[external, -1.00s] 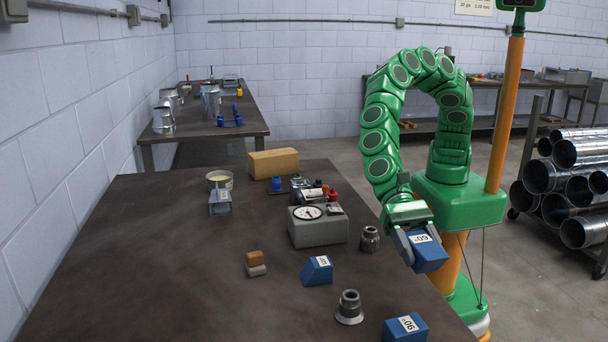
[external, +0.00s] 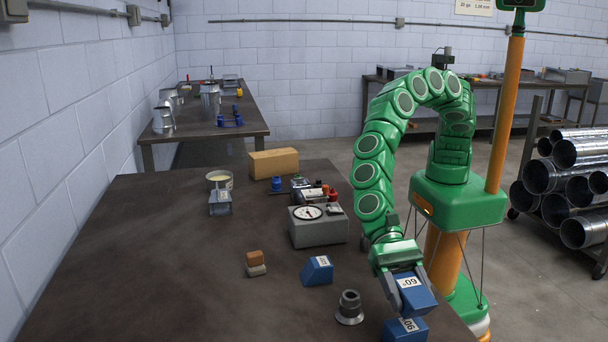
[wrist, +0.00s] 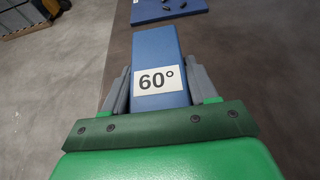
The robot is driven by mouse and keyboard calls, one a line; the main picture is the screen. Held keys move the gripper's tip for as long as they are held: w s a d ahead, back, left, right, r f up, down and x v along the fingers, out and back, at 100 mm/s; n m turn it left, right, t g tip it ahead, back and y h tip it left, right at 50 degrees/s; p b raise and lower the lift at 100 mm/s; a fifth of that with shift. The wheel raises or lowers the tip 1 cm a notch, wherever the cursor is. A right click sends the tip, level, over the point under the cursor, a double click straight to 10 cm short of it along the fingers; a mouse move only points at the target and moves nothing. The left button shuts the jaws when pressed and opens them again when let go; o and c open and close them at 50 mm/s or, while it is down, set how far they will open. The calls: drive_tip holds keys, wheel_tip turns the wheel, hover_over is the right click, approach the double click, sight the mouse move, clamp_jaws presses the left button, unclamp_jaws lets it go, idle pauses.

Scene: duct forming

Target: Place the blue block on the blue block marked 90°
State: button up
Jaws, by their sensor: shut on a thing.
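My gripper (external: 410,296) is shut on a blue block marked 60° (external: 418,296), near the table's right edge. In the wrist view the 60° block (wrist: 155,50) sits between the two grey fingers, its label facing the camera. The blue block marked 90° (external: 392,332) stands on the table just below and in front of the held block in the external view. The held block overlaps its upper part there, and I cannot tell whether they touch. Another blue block (external: 317,271) with a sloped face and a label too small to read stands further left.
A grey flanged fitting (external: 349,308) stands left of the 90° block. The table's (external: 150,270) left part is clear.

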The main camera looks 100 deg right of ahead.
sight(404, 302)
drive_tip(key=shift+w+a+f, duration=0.1)
drive_tip(key=shift+f, duration=1.6)
drive_tip(key=shift+f, duration=0.1)
drive_tip(key=o, duration=1.4)
drive_tip(key=shift+d+r, duration=0.35)
drive_tip(key=shift+d, duration=0.15)
drive_tip(key=v, duration=1.1)
